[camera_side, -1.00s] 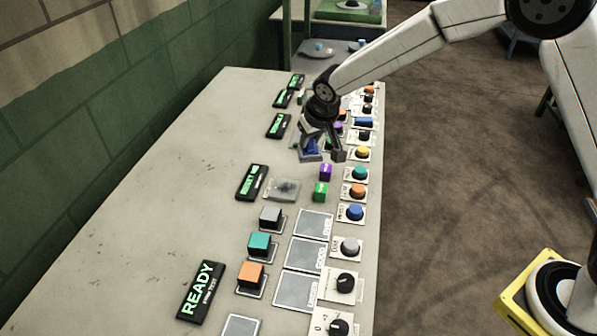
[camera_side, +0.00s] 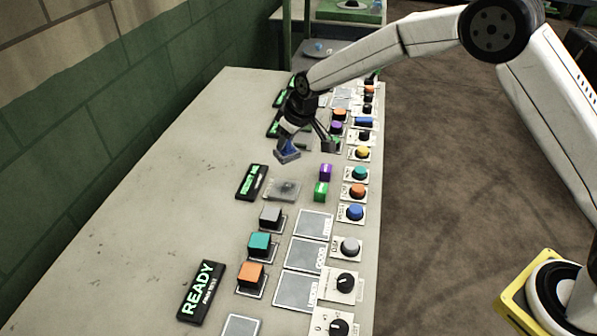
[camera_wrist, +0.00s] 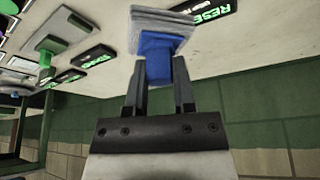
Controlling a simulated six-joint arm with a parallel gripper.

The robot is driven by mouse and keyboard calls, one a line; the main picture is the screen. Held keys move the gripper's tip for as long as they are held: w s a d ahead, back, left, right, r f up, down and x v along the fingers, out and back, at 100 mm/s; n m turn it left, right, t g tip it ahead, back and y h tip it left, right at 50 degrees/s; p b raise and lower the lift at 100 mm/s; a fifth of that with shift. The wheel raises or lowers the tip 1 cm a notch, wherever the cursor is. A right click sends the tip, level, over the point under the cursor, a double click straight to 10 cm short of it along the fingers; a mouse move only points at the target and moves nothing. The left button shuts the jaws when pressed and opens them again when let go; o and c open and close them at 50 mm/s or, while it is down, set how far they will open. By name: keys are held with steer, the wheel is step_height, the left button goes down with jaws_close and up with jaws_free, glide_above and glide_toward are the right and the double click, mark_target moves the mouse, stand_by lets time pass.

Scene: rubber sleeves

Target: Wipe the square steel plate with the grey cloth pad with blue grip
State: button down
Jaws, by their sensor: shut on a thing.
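The grey cloth pad (camera_side: 288,157) with its blue grip (camera_side: 287,147) hangs tilted from my gripper (camera_side: 288,141). In the wrist view the gripper (camera_wrist: 159,85) is shut on the blue grip (camera_wrist: 158,62), and the layered grey pad (camera_wrist: 158,22) sticks out beyond the fingers. The square steel plate (camera_side: 282,189), with a dark smudge in its middle, lies flat on the bench in front of the pad, a short way nearer the camera. The pad is apart from this plate; whether it touches the bench is unclear.
Purple (camera_side: 325,172) and green (camera_side: 320,191) blocks stand right of the plate. A black sign (camera_side: 251,182) lies left of it. Coloured blocks on pads and a row of knobs (camera_side: 359,173) line the right side. The left of the bench (camera_side: 170,180) is clear.

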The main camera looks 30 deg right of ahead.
steer(key=shift+f, duration=0.1)
steer(key=shift+f, duration=3.1)
steer(key=shift+s+a+f, duration=0.25)
steer(key=shift+f, duration=0.2)
steer(key=shift+s+a+f, duration=0.2)
steer(key=shift+f, duration=0.25)
steer(key=shift+s+a, duration=1.85)
steer(key=shift+w+d, duration=2.35)
steer(key=shift+d, duration=0.1)
steer(key=shift+a+r, duration=0.15)
steer(key=shift+r, duration=4)
